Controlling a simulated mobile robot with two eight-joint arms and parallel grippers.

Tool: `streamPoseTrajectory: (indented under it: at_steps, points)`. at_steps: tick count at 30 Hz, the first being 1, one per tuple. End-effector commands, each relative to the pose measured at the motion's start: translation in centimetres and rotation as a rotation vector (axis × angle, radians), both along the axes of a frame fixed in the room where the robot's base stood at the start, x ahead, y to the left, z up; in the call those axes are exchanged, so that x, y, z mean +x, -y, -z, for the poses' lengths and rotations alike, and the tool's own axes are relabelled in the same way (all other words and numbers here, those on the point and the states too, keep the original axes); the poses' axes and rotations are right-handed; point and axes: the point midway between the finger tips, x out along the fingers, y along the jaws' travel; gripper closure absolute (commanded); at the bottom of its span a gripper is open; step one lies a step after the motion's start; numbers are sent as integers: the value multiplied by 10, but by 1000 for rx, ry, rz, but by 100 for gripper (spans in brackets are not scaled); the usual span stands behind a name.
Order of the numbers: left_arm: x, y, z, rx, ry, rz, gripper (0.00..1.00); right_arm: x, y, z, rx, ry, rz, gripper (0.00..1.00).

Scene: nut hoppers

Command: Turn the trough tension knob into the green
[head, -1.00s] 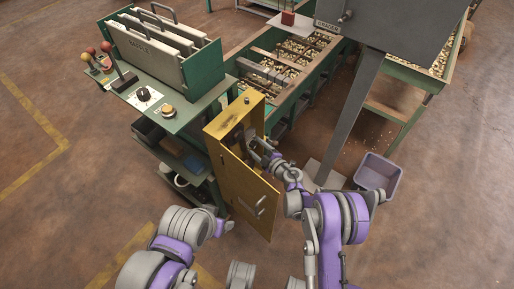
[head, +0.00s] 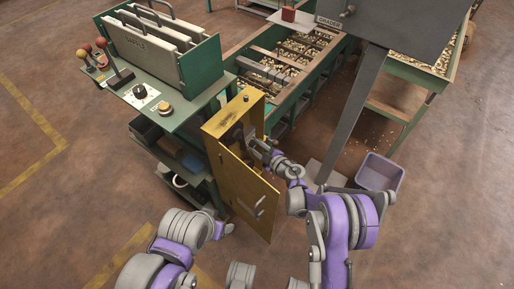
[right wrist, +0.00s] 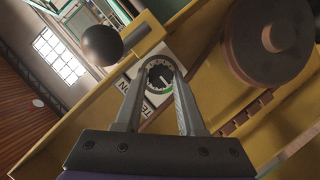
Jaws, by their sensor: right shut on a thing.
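The tension knob (right wrist: 160,75) is a dark round dial with pale marks, on a white plate (right wrist: 142,106) whose lettering is partly covered. A small green patch shows at the dial's lower edge; I cannot tell clearly where the pointer stands. My right gripper (right wrist: 160,82) is shut on the knob, one finger on either side. In the head view my right gripper (head: 249,141) reaches into the open yellow cabinet (head: 222,126), and the knob is hidden there.
A dark ball (right wrist: 102,45) and a large brown wheel (right wrist: 272,38) sit close to the fingers. The cabinet door (head: 247,196) hangs open below my right wrist. A green bench (head: 165,112) stands left, a grey post (head: 352,115) and purple bin (head: 380,172) right.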

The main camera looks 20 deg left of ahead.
Motion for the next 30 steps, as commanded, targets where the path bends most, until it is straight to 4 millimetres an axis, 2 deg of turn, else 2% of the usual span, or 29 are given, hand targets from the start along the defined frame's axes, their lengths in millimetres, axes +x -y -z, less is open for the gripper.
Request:
streamPoseTrajectory:
  at_steps: [3,4,9,20,23,30]
  points:
    - [0,0,-1,0,0,0,27,0,0,0,-2,1,0,100]
    - [0,0,-1,0,0,0,27,0,0,0,-2,1,0,60]
    - [0,0,-1,0,0,0,27,0,0,0,-2,2,0,31]
    - [0,0,-2,0,0,0,27,-3,5,-2,-2,3,1,31]
    - [0,0,-4,0,1,0,27,-10,15,-6,-2,3,2,31]
    - [-1,0,-11,0,3,0,27,-38,54,-20,-2,2,3,31]
